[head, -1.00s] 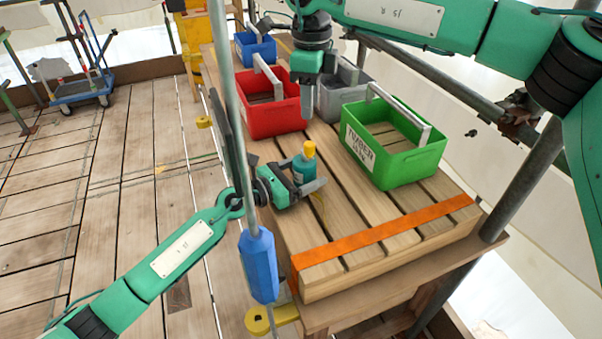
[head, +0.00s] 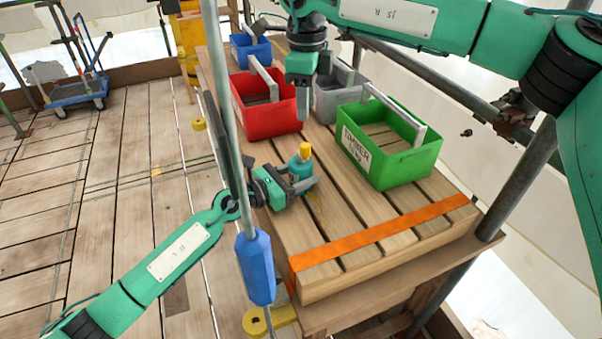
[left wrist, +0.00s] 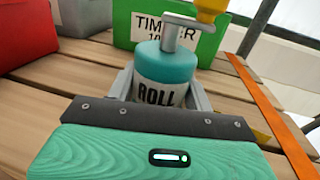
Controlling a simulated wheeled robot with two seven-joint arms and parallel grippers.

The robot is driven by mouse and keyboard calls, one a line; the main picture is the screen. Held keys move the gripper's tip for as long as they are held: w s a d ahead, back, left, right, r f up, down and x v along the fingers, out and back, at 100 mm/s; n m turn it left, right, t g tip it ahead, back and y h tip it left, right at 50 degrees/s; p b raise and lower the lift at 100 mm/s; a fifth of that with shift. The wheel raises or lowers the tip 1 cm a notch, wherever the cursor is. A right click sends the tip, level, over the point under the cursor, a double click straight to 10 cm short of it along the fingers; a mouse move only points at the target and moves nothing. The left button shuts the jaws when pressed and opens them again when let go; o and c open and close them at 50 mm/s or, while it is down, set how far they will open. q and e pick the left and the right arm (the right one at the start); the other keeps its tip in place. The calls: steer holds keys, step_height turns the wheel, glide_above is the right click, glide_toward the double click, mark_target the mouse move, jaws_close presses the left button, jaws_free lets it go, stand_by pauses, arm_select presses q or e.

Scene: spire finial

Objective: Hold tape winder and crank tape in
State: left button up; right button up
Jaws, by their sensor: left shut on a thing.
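The tape winder (head: 301,170) is a small teal can with a yellow crank knob (head: 306,149) on top. It stands upright on the slatted bench. In the left wrist view the winder (left wrist: 162,85) shows a white band reading "ROLL" and a grey crank arm (left wrist: 180,22). My left gripper (head: 304,181) is low at the bench and shut on the winder, one finger on each side. A bit of yellow (left wrist: 262,136) shows beside the right finger; I cannot tell whether it is tape. My right gripper (head: 303,108) hangs fingers down beyond the winder, clear of it; its opening is unclear.
A green tote (head: 397,167) labelled for timber stands right of the winder. Red (head: 250,118), grey (head: 326,103) and blue (head: 250,63) totes stand behind. An orange strap (head: 385,234) crosses the bench's near end. A pole (head: 222,100) with a blue sleeve (head: 254,267) stands in front.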

stand_by(0.4)
steer(key=c, duration=0.6)
steer(key=shift+n, duration=0.3)
jaws_close()
step_height(320, 180, down, 8)
steer(key=w+d+n+t, duration=0.2)
steer(key=n, duration=1.6)
steer(key=shift+w+d+f+n, duration=0.15)
steer(key=shift+w+d+n, duration=0.1)
steer(key=shift+w+n, duration=0.15)
steer(key=shift+f, duration=0.1)
stand_by(0.4)
steer(key=shift+f, duration=1.4)
